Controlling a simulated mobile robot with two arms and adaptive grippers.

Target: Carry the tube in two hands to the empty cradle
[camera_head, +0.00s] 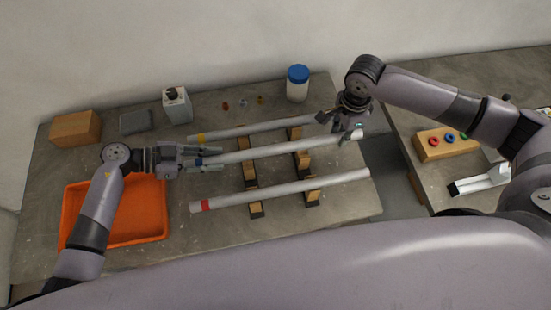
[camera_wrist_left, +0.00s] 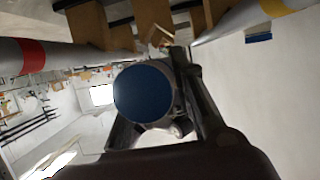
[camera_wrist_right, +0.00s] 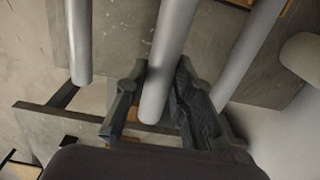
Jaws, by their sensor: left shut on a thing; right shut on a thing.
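The grey tube with a blue band (camera_head: 255,154) spans the middle between two other tubes, above the wooden cradle racks (camera_head: 302,160). I cannot tell whether it touches them. My left gripper (camera_head: 208,160) is shut on its left end; the blue end face (camera_wrist_left: 143,94) shows between the fingers in the left wrist view. My right gripper (camera_head: 346,132) is shut around the tube near its right end; the tube (camera_wrist_right: 165,60) runs between the fingers in the right wrist view. The left cradle rack (camera_head: 248,174) also lies under the tubes. Which cradle is empty is unclear.
A yellow-banded tube (camera_head: 235,130) lies behind and a red-banded tube (camera_head: 280,190) in front, both close. An orange tray (camera_head: 120,238) is front left. A gap separates the right table.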

